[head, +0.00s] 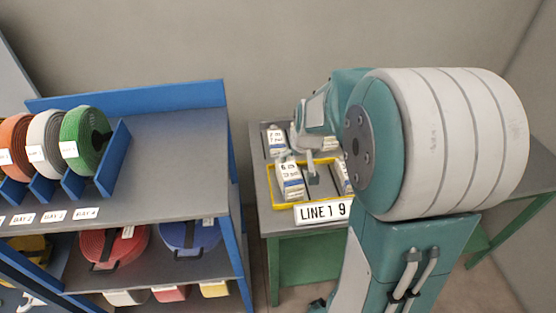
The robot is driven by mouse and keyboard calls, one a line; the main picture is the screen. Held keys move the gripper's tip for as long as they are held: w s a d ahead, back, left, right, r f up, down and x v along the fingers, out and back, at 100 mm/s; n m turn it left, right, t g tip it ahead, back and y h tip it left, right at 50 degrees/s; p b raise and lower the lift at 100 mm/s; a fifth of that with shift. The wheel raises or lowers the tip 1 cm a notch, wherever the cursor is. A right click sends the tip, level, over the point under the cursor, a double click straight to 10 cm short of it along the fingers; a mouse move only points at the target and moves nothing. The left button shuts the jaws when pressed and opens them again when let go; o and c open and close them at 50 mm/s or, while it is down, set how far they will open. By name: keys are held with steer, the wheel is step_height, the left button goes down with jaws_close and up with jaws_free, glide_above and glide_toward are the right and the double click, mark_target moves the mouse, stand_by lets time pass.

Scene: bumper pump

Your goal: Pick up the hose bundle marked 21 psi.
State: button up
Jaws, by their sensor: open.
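Rolled hose bundles stand in slots on the shelf at the left of the head view: an orange one (13,147), a white one (45,143) and a green one (86,140). A red bundle (112,246) and a blue bundle (190,236) lie on the shelf below. They carry small white tags, too small to read, so I cannot tell which is marked 21 psi. My gripper (312,172) is open above the yellow-rimmed tray on the table, well right of the shelf. My arm partly hides it.
The green-framed table (262,216) bears the yellow-rimmed tray (272,190), several white labelled packs (290,182) and a sign reading LINE 1 9 (323,212). The blue-and-grey shelf unit (165,165) has a bare right part on top. A narrow gap separates shelf and table.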

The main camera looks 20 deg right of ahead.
mark_target(290, 172)
steer(key=shift+w+a+f, duration=0.2)
steer(key=shift+w+f, duration=0.2)
steer(key=shift+f, duration=0.15)
steer(key=shift+w+a+f, duration=0.2)
steer(key=shift+w+f, duration=0.15)
steer(key=shift+f, duration=0.2)
steer(key=x, duration=0.4)
steer(key=shift+w+f, duration=0.1)
steer(key=shift+f, duration=0.2)
steer(key=shift+d+x, duration=0.2)
steer(key=shift+x, duration=2.8)
steer(key=shift+f, duration=0.25)
steer(key=c, duration=1.1)
